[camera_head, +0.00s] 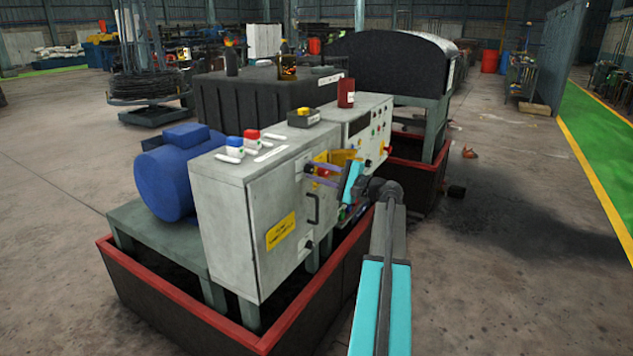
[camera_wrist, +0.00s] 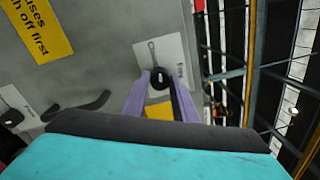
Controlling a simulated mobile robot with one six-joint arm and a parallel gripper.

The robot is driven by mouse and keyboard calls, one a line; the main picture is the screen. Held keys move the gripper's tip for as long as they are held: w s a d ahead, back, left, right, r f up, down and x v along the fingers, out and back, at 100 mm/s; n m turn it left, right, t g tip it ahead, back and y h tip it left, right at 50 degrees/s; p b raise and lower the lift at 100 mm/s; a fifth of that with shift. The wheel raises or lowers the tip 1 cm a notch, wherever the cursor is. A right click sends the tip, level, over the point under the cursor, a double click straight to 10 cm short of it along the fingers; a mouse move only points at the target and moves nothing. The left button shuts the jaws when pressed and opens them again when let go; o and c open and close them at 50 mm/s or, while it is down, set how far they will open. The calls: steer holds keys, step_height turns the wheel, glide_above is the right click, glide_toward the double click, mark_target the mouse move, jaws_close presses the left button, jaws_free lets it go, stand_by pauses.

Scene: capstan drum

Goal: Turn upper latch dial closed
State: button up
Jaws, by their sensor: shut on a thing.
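The grey electrical cabinet (camera_head: 225,205) stands in front of me with its door facing right in the head view. In the wrist view the upper latch dial (camera_wrist: 160,78) is a small black knob on a white plate (camera_wrist: 172,55) near the door's edge. My gripper (camera_wrist: 160,80) has its purple fingers on both sides of this dial, shut on it. The dial's exact angle is hard to tell. A lower latch dial (camera_wrist: 12,117) shows at the wrist view's left edge.
A black door handle (camera_wrist: 82,106) lies between the dials. Yellow warning labels are on the door (camera_head: 281,231). A red-rimmed tray (camera_head: 180,297) surrounds the cabinet base. A second control cabinet (camera_head: 362,130) stands just behind. Floor to the right (camera_head: 500,250) is open.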

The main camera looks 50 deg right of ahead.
steer(key=shift+f+n+b, duration=0.1)
steer(key=shift+n+b, duration=1.05)
steer(key=shift+n, duration=0.05)
steer(key=o, duration=1)
steer(key=shift+o, duration=0.2)
steer(key=v, duration=1.4)
steer(key=shift+d, duration=0.1)
